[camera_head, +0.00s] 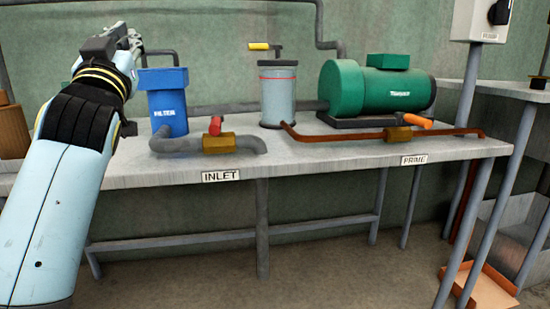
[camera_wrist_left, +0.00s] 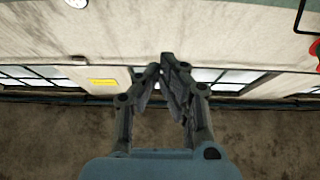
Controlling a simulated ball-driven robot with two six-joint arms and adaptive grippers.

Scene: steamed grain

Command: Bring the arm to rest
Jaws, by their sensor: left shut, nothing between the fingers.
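My left arm comes in from the left in the head view, raised in front of the left end of the bench. My left gripper (camera_head: 125,35) is at its upper end, left of and above the blue filter (camera_head: 168,103). In the left wrist view the left gripper (camera_wrist_left: 163,70) has its fingertips together with nothing between them. A pale wall with windows and a brown surface show beyond the fingers. My right gripper is in neither view.
A grey bench (camera_head: 330,160) carries the filter, a grey pipe with a red-handled valve (camera_head: 218,142), a grey cylinder (camera_head: 278,95), a green pump (camera_head: 375,92) and a copper pipe with an orange-handled valve (camera_head: 398,133). A switch box (camera_head: 482,20) stands at the right. Floor in front is clear.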

